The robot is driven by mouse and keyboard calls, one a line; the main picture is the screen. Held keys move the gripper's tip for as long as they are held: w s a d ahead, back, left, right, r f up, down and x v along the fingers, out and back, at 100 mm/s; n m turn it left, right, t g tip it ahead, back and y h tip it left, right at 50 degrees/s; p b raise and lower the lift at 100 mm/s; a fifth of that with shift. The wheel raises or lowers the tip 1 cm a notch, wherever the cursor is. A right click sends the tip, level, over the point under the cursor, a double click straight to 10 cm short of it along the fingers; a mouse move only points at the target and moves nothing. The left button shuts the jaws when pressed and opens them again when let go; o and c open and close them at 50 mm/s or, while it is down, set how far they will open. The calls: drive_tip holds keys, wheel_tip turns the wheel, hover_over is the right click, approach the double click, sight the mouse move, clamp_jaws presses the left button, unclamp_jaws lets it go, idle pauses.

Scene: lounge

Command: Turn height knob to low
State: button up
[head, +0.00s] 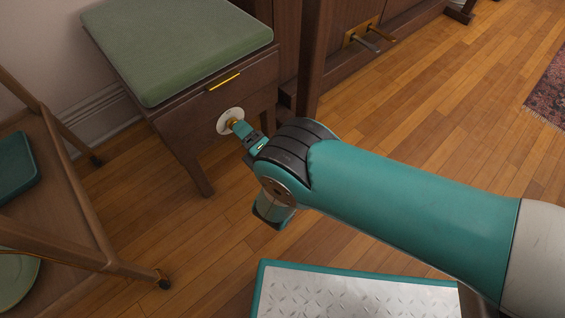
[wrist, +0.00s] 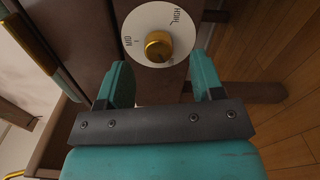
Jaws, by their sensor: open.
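The height knob (wrist: 158,46) is a small brass knob on a round white dial (wrist: 158,18), set in the dark wooden side of the bench (head: 190,125) with a green cushion. In the wrist view the dial reads MID at left and HIGH at upper right; I see no LOW mark. I cannot tell where the knob points. My gripper (wrist: 162,78) is open, its teal fingers apart, just short of the knob, which sits between them in line. In the head view my gripper (head: 241,130) is at the dial (head: 226,115), partly covering the knob.
A dark wooden piano-like cabinet with brass pedals (head: 362,36) stands behind the bench. A wooden cart (head: 70,215) holding a teal item is at left. A rug (head: 548,95) lies at far right. The wooden floor (head: 420,110) between is clear.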

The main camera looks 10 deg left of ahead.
drive_tip(key=p+v, duration=1.4)
drive_tip(key=p, duration=0.5)
drive_tip(key=shift+p, duration=0.4)
drive_tip(key=shift+s+d+r, duration=0.1)
drive_tip(key=shift+s, duration=0.05)
